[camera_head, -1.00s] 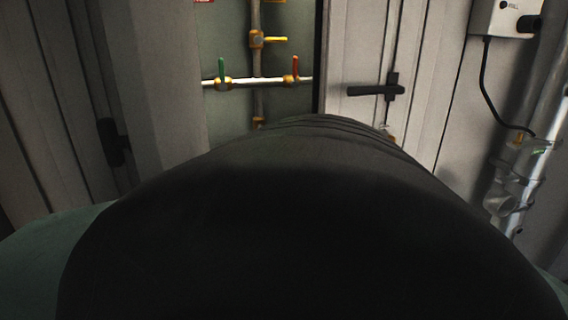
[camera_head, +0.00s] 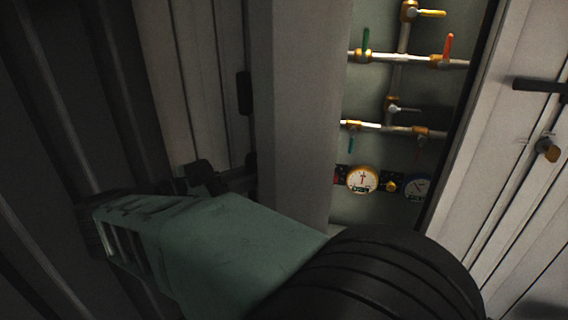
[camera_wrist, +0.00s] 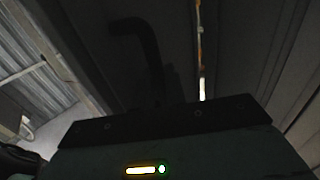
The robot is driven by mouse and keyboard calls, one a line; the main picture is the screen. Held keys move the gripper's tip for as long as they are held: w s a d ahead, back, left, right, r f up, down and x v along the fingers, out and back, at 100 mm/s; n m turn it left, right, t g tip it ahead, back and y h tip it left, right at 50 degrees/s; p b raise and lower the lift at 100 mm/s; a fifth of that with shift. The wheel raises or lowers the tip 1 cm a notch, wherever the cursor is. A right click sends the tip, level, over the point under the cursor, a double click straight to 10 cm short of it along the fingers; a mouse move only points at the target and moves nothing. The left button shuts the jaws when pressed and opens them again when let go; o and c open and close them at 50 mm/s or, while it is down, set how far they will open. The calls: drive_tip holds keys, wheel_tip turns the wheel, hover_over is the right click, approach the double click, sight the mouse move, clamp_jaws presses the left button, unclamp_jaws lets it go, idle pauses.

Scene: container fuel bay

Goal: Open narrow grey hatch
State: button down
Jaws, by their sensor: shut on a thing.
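The narrow grey hatch (camera_head: 190,70) is a tall grooved panel left of the pipe bay in the head view. Its front lies in shade, and I cannot tell how far it stands open. A dark handle (camera_head: 240,178) shows low on it, partly hidden by my gripper (camera_head: 207,178), which is shut on it. In the wrist view a dark bent bar, seemingly the handle (camera_wrist: 146,48), rises beyond my gripper's dark front edge. The fingertips are not clearly seen there. A thin bright slit (camera_wrist: 201,60) runs beside the panel.
Right of a pale upright (camera_head: 295,110) is an open bay with pipes, coloured valves and gauges (camera_head: 362,179). A pale door (camera_head: 510,170) with a black lever (camera_head: 538,85) and a padlock (camera_head: 547,150) stands at the right. Dark ribbed wall fills the left.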

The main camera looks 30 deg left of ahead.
drive_tip(key=shift+w+r, duration=0.15)
drive_tip(key=shift+w, duration=0.05)
drive_tip(key=c, duration=1.5)
unclamp_jaws()
drive_tip(key=shift+c, duration=0.2)
drive_tip(key=shift+s+a, duration=0.1)
drive_tip(key=shift+s, duration=0.15)
drive_tip(key=v, duration=0.7)
drive_tip(key=shift+p, duration=0.3)
